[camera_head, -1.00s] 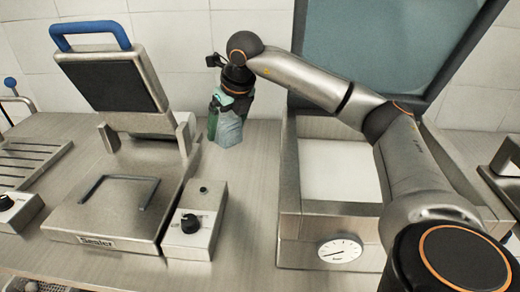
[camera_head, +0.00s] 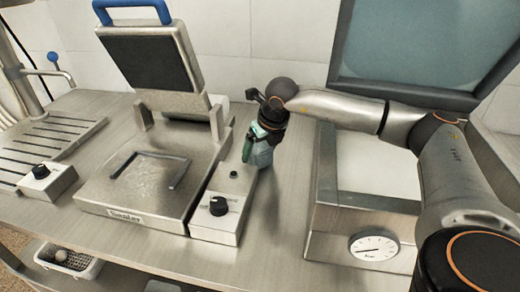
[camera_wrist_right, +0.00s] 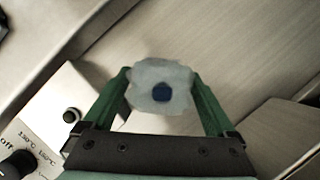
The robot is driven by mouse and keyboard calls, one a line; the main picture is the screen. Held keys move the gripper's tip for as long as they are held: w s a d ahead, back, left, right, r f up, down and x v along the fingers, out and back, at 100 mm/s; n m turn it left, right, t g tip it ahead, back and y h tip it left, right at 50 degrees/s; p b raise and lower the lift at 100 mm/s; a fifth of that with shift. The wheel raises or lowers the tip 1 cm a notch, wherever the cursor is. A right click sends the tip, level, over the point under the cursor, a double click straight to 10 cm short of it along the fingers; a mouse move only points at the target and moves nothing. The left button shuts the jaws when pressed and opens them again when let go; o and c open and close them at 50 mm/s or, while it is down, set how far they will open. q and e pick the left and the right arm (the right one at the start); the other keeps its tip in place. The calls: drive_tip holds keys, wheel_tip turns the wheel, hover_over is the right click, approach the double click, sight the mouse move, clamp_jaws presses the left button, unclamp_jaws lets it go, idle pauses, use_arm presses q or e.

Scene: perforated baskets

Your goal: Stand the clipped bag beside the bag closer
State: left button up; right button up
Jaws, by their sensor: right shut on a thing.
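My right gripper (camera_head: 264,137) is shut on the clipped bag, with its green fingers on either side of it. The bag (camera_head: 262,155) is pale grey, looks upright and has a round dark blue spot on top; it also shows in the right wrist view (camera_wrist_right: 146,78). The bag closer, a steel press marked "Sealer" (camera_head: 145,205), stands to the left with its lid raised. My left gripper is not in view.
A steel machine with a dial (camera_head: 372,246) stands to the right, with a strip of bare counter (camera_head: 285,215) between it and the control box. A slatted drainer (camera_head: 50,140) lies at the left. A white basket (camera_head: 70,262) sits below the counter.

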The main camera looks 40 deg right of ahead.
drive_tip(key=shift+r, duration=0.1)
drive_tip(key=shift+f, duration=0.2)
drive_tip(key=o, duration=1.3)
